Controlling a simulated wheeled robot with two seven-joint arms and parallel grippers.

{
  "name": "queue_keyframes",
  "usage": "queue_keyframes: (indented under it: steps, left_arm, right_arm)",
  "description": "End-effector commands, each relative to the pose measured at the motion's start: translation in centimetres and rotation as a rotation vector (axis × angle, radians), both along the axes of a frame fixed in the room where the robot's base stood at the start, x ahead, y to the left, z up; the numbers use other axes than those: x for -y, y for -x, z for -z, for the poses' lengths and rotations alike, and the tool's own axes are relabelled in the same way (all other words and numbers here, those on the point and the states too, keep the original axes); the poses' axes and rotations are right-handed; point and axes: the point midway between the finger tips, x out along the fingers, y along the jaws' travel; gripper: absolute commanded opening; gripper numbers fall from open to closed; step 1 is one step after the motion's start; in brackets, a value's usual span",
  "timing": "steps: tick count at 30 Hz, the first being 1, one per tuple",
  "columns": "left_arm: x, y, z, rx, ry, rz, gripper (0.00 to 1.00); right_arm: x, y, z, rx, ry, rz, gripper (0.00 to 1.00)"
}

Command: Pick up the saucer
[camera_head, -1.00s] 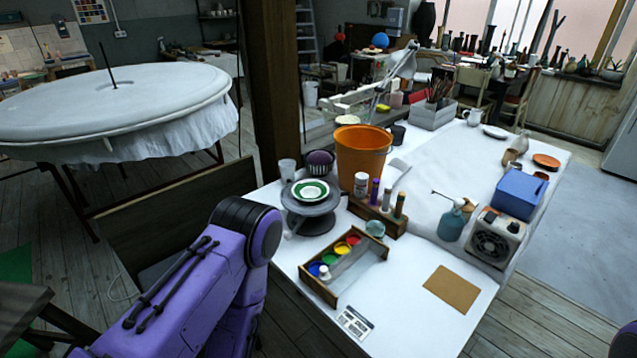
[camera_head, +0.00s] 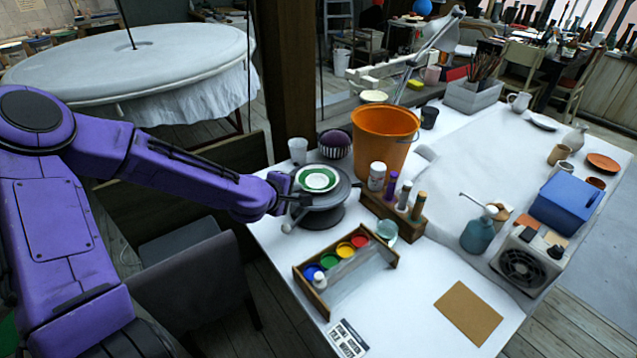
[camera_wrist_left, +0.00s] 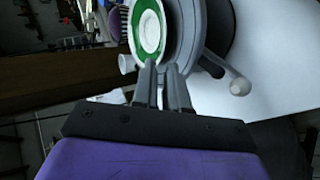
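The saucer (camera_head: 317,179), white with a green ring, sits on a grey turntable (camera_head: 322,199) near the table's left edge. It also shows at the top of the left wrist view (camera_wrist_left: 149,30). My left gripper (camera_head: 286,193) is at the near-left rim of the turntable, close beside the saucer. In the left wrist view its two fingers (camera_wrist_left: 163,68) are near each other and reach the saucer's edge. I cannot tell whether they touch the saucer or have its rim between them. My right gripper is not in view.
A paint box (camera_head: 346,270) lies in front. The front right table is mostly clear around a brown sheet (camera_head: 468,313).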

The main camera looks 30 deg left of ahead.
Motion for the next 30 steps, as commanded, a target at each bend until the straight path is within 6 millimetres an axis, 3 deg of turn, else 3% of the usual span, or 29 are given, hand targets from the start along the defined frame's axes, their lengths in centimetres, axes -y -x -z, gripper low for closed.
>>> queue_keyframes:
  steps: [13, 21, 22, 30]
  left_arm:
    - [-0.4, -4.4, 3.2, -0.001, -0.003, -0.001, 0.13]
    - [-0.4, -4.7, 3.4, -0.001, -0.001, 0.000, 0.13]
    - [-0.4, -4.7, 3.4, -0.001, -0.002, 0.000, 0.01]
    - [-0.4, -4.7, 3.4, -0.001, -0.002, 0.000, 0.00]
  right_arm:
    - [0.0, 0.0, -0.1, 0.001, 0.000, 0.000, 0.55]
    - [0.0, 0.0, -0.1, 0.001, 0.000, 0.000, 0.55]
    - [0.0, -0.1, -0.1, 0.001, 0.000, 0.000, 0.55]
    - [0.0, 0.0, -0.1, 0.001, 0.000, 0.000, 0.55]
